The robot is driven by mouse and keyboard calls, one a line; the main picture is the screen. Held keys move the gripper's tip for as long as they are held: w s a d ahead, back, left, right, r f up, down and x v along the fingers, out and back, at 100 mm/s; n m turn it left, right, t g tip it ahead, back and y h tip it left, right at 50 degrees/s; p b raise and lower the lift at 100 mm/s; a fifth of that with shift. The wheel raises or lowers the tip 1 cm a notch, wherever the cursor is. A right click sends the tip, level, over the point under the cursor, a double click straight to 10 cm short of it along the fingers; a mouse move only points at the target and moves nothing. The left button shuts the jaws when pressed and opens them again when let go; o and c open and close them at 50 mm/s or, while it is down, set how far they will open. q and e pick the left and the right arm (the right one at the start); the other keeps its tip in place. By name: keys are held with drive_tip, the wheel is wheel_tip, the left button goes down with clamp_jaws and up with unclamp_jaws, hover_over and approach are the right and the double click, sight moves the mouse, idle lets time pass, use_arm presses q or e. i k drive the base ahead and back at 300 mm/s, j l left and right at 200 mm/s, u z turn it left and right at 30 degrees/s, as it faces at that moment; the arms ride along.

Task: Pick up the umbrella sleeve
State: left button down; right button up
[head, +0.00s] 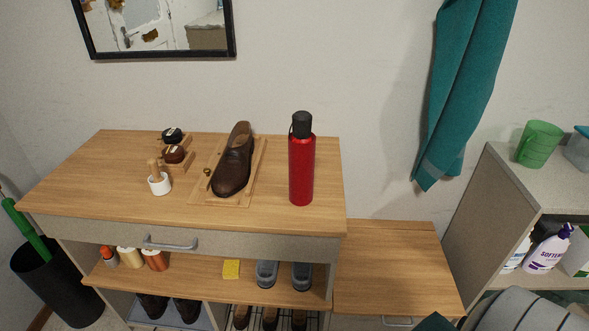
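A red upright cylinder (301,170) with a black top and a small dark loop stands on the right part of the wooden cabinet top. It may be the umbrella sleeve, but it also looks like a bottle, and I cannot tell which. A green stick-like thing (28,232), perhaps an umbrella, leans in a black bin (62,287) at the far left. Neither of my grippers shows in the head view, and nothing touches the red cylinder.
A brown shoe (233,162) on a wooden board, polish jars (173,154) and a white pot (159,184) share the cabinet top (110,205). A lower bench top (390,265) is clear. A teal cloth (460,95) hangs above. A shelf unit (490,190) stands right.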

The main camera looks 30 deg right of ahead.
sight(301, 156)
drive_tip(key=z, duration=0.4)
drive_tip(key=i+j+z, duration=0.1)
drive_tip(key=j+z, duration=0.15)
drive_tip(key=z, duration=0.15)
drive_tip(key=j+z, duration=0.25)
drive_tip(key=z, duration=0.15)
drive_tip(key=j+z, duration=0.35)
